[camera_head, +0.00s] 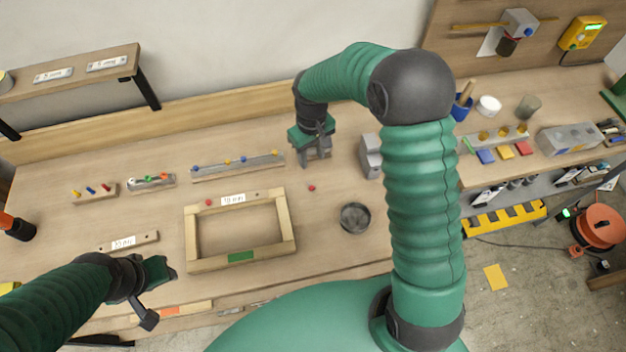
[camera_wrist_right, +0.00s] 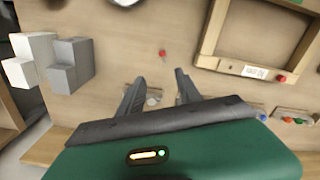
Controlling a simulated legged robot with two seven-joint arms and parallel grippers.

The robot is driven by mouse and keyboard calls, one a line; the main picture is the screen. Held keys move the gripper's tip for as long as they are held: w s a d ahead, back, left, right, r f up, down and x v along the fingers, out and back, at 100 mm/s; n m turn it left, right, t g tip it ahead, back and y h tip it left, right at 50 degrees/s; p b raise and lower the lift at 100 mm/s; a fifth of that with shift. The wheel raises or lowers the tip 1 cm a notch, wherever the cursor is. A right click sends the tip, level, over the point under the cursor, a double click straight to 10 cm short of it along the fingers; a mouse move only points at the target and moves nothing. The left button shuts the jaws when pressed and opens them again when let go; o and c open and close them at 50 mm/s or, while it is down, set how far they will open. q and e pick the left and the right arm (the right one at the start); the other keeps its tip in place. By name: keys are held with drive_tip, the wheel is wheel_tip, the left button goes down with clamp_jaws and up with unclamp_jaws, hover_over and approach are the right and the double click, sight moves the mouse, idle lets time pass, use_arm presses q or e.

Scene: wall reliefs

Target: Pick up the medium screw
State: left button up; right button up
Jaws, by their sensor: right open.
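Several small screws with coloured heads are in view; I cannot tell which is the medium one. One red-headed screw (camera_head: 311,188) stands alone on the bench right of the wooden frame; it also shows in the right wrist view (camera_wrist_right: 162,53), beyond my fingertips and apart from them. Another red screw (camera_head: 209,202) sits on the frame's back left corner. My right gripper (camera_head: 319,155) points down above the bench behind the lone red screw, open and empty. In the right wrist view, its fingers (camera_wrist_right: 161,78) are spread. My left gripper (camera_head: 156,294) is open and empty at the front left.
A wooden frame (camera_head: 240,258) lies mid-bench. Behind it are a long rail (camera_head: 237,170) with screws, a small tray (camera_head: 151,183) and a peg block (camera_head: 95,195). A grey stepped block (camera_head: 370,155) stands right of my right gripper; a dark round dish (camera_head: 355,217) is nearer.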

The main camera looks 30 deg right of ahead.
hover_over(312, 186)
wheel_tip(312, 186, down, 6)
drive_tip(key=f, duration=0.1)
drive_tip(key=w+f, duration=0.1)
drive_tip(key=shift+d+f+p, duration=0.1)
drive_tip(key=shift+f+p, duration=0.25)
drive_tip(key=shift+p, duration=0.05)
drive_tip(key=f, duration=0.1)
drive_tip(key=f+p, duration=0.1)
drive_tip(key=f, duration=0.1)
drive_tip(key=s+f, duration=0.1)
drive_tip(key=shift+d+f, duration=0.15)
drive_tip(key=shift+f, duration=0.25)
drive_tip(key=shift+w+a, duration=0.15)
drive_tip(key=shift+a, duration=0.55)
drive_tip(key=c, duration=0.4)
drive_tip(key=shift+d, duration=0.3)
drive_tip(key=c, duration=0.5)
drive_tip(key=shift+d, duration=0.3)
use_arm(q)
drive_tip(key=shift+s+a+r, duration=0.15)
drive_tip(key=shift+r, duration=0.4)
drive_tip(key=shift+s+a+r, duration=0.1)
drive_tip(key=shift+a+r, duration=0.05)
drive_tip(key=shift+r, duration=0.4)
use_arm(e)
drive_tip(key=shift+a, duration=0.1)
